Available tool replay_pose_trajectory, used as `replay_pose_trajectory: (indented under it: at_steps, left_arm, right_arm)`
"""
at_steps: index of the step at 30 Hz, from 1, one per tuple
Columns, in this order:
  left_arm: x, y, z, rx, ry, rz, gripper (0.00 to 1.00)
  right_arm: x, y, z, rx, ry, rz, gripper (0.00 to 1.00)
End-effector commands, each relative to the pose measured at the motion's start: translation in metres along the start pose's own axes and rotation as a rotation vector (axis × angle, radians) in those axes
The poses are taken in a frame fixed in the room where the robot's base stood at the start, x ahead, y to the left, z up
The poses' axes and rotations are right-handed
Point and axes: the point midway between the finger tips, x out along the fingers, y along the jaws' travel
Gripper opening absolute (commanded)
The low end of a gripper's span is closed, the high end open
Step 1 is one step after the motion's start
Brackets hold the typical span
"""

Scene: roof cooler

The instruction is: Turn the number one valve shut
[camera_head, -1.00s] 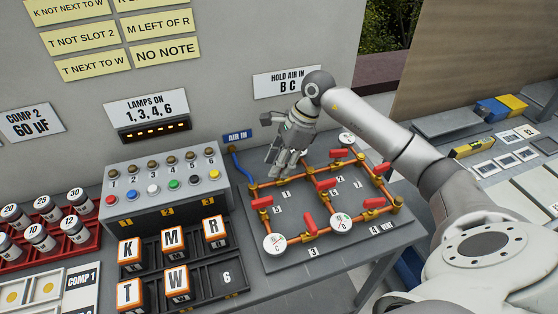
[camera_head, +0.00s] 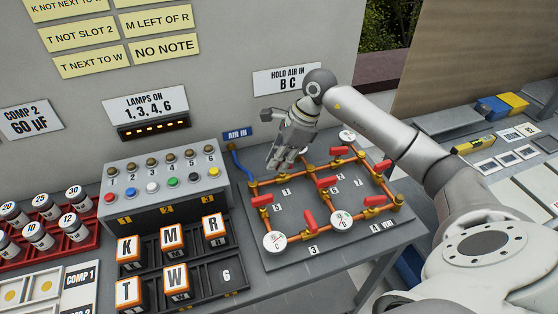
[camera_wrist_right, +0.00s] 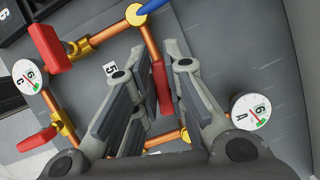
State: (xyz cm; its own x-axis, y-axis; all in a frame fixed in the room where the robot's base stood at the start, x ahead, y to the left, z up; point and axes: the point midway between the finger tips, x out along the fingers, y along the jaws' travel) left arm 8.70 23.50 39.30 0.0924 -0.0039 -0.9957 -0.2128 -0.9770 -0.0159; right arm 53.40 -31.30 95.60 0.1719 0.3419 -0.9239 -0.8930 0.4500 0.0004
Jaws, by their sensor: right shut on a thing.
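The valve board (camera_head: 322,250) lies flat on the bench, with copper pipes, red handles and round gauges. The number one label (camera_head: 286,191) shows beside the back pipe. My right gripper (camera_head: 277,166) reaches down over that pipe and hides the number one valve in the head view. In the right wrist view, a red handle (camera_wrist_right: 160,88) lies between the fingers of my right gripper (camera_wrist_right: 164,78), which is shut on it. The handle looks roughly in line with the copper pipe (camera_wrist_right: 149,40) there. My left gripper is out of view.
Other red handles stand close by, including the left one (camera_head: 262,202) and front one (camera_head: 309,222). Gauge A (camera_wrist_right: 257,110) sits beside my fingers. A blue air hose (camera_head: 237,165) enters at the left.

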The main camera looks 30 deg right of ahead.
Motion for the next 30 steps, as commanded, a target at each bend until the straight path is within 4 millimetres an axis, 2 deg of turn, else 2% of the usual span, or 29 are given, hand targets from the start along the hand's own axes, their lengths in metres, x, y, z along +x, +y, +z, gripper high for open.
replay_pose_trajectory:
  at_steps: [30]
  left_arm:
    - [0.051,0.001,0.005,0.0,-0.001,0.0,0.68]
  right_arm:
    - [0.001,-0.007,-0.003,0.85,-0.002,-0.356,0.0]
